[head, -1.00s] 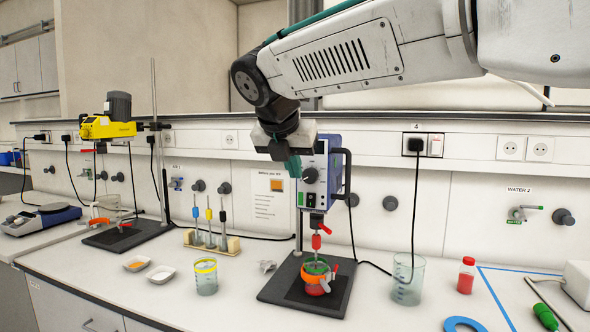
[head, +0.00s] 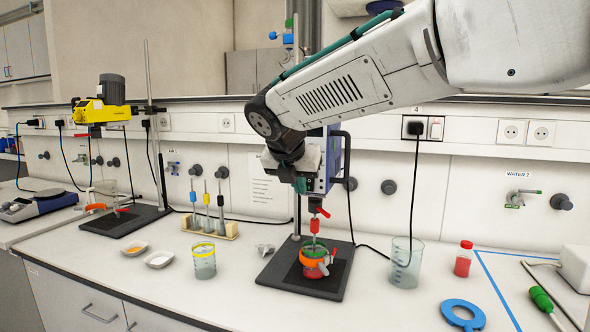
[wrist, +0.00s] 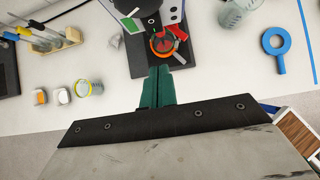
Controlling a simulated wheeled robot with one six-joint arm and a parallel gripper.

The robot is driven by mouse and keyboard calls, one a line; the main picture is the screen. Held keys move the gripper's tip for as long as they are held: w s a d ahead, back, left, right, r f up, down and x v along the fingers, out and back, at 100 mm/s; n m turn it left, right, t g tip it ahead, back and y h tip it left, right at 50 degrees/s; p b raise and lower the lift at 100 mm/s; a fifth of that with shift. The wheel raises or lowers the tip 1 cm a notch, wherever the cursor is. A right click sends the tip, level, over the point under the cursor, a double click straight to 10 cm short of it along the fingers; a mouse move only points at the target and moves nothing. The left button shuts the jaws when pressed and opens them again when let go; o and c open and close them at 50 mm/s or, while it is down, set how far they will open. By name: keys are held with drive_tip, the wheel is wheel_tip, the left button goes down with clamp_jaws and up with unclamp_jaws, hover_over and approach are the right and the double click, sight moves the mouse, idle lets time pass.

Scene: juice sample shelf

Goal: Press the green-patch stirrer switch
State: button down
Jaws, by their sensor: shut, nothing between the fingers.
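The blue-and-grey overhead stirrer (head: 325,170) stands on a black base plate (head: 280,278) at the middle of the bench, above a beaker of red liquid (head: 314,263) with an orange clamp. My gripper (head: 300,186) is in front of the stirrer's front face and covers much of it. Its green fingers are shut and empty. In the wrist view, the shut fingers (wrist: 157,88) point at the stirrer (wrist: 152,12) at the top. The fingertips appear just below the beaker (wrist: 163,42) in that picture.
A yellow stirrer (head: 103,111) stands at the left. A yellow-rimmed beaker (head: 204,262) and small dishes lie left of the base; a clear beaker (head: 405,265), a red bottle (head: 464,260) and a blue ring (head: 462,314) are to the right. The bench front is largely clear.

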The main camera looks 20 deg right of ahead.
sight(309, 187)
drive_tip(key=shift+w+d+f, duration=0.25)
drive_tip(key=shift+w+d, duration=0.2)
drive_tip(key=shift+w, duration=0.2)
drive_tip(key=shift+w+d+f, duration=0.2)
drive_tip(key=shift+w+d, duration=0.3)
drive_tip(key=shift+w, duration=0.15)
drive_tip(key=shift+w+d+f, duration=0.25)
drive_tip(key=shift+w+d, duration=0.2)
drive_tip(key=shift+w, duration=0.2)
drive_tip(key=shift+w+d+f, duration=0.1)
drive_tip(key=shift+w+f, duration=0.05)
drive_tip(key=shift+r, duration=0.95)
